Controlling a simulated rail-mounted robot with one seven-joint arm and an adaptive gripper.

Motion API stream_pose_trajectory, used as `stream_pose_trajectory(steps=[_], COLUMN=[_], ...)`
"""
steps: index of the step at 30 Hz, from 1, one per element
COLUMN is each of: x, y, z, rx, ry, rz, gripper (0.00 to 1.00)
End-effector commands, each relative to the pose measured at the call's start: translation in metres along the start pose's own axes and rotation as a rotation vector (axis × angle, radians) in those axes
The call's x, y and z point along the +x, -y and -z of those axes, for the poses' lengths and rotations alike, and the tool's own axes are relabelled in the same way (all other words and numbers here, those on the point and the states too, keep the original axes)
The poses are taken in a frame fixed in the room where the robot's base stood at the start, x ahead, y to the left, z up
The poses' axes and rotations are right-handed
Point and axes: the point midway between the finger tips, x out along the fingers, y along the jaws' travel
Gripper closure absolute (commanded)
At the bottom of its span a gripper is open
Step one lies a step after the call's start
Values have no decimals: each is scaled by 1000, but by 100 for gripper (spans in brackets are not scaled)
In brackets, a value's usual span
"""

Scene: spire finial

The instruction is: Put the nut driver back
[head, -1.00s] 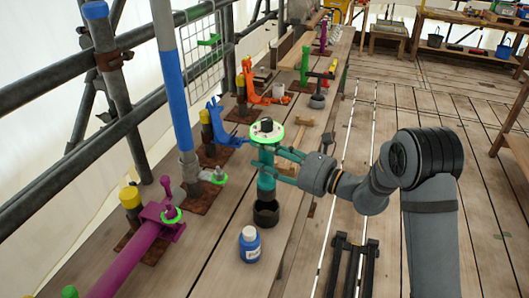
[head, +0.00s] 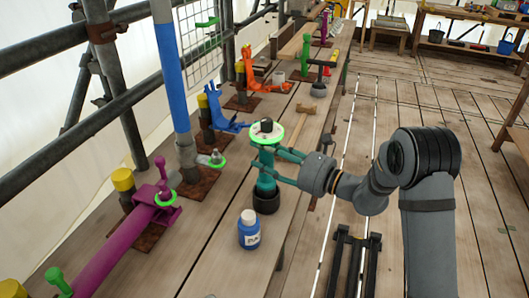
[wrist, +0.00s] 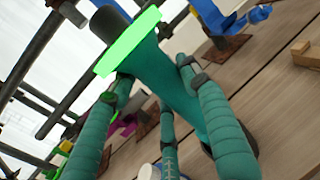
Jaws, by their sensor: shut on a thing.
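The nut driver, a teal upright tool with a pale, green-edged round flange (head: 267,133) and a black top, is held in my gripper (head: 268,165). In the wrist view its teal body (wrist: 172,75) runs down between my teal fingers (wrist: 165,100), which are closed around it below the flange. A black cup (head: 266,201) stands on the plank bench directly under the driver. The driver's lower end meets the cup's rim in the head view; I cannot tell whether it is inside or just above.
A blue bottle with a white cap (head: 249,230) stands in front of the cup. Purple (head: 163,197), blue (head: 218,115) and orange (head: 262,78) clamp pieces line the left side by the scaffold poles. The floor at right is mostly clear.

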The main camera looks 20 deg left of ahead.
Motion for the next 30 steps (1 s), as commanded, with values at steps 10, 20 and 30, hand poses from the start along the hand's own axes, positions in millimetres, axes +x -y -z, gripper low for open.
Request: stream_pose_trajectory(steps=[10,20,30], x=[0,0,0], y=[1,1,1], z=[24,35,35], rx=[-1,-1,-2], ry=[6,6,6], rz=[3,2,2], gripper=[93,93,52])
